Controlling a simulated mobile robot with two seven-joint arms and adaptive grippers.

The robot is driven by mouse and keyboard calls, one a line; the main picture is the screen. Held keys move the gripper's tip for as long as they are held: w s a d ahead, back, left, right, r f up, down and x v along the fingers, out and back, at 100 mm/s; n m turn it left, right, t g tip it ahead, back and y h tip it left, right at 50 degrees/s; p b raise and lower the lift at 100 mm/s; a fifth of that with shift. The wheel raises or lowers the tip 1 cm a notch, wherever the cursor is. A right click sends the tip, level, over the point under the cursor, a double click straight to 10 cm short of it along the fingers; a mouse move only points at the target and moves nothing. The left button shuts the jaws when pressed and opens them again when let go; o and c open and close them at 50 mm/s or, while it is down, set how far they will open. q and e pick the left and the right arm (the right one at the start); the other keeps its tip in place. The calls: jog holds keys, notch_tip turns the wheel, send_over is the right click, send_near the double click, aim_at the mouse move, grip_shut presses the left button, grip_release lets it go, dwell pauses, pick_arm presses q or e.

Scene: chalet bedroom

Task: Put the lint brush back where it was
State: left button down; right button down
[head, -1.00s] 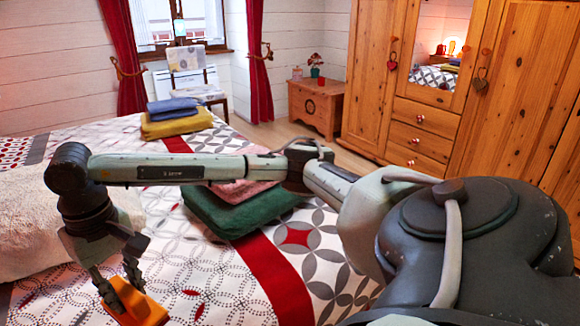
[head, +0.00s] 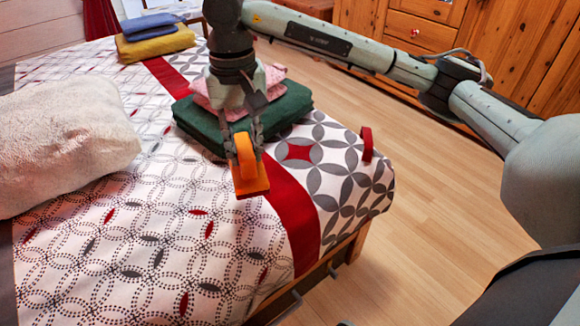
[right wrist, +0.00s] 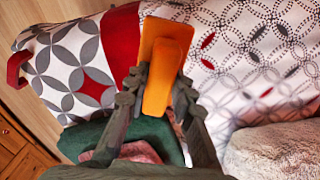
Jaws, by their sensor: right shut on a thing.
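The orange lint brush (head: 252,184) is held in my right gripper (head: 245,150), which points down above the bed. The gripper's fingers are shut on its raised handle part, and its flat orange plate hangs below. In the right wrist view, the lint brush (right wrist: 166,52) sits between the two fingers (right wrist: 160,88), with the patterned bedspread behind it. In the head view, the brush appears in front of the green folded cloth, over the red stripe's edge; its height above the bed is hard to tell. My left gripper is not in view.
The green folded cloth (head: 290,107) carries a pink one (head: 272,76). A red upright band-like object (head: 366,143) stands at the bed's right edge. A pale pillow (head: 65,140) lies left; yellow (head: 155,44) and blue (head: 148,24) cloths lie at the back. The bedspread's front (head: 130,240) is clear.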

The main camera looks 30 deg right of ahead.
jog(key=d+f, duration=0.3)
jog(key=w+d+f, duration=0.1)
jog(key=d+f, duration=0.2)
jog(key=w+d+f, duration=0.1)
jog(key=d+f, duration=0.2)
jog(key=shift+d+p, duration=0.1)
jog(key=shift+p, duration=0.25)
jog(key=shift+w+f, duration=0.1)
jog(key=shift+f, duration=0.15)
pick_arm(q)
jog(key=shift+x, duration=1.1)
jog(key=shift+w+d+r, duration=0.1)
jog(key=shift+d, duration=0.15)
pick_arm(e)
jog(key=shift+f, duration=0.15)
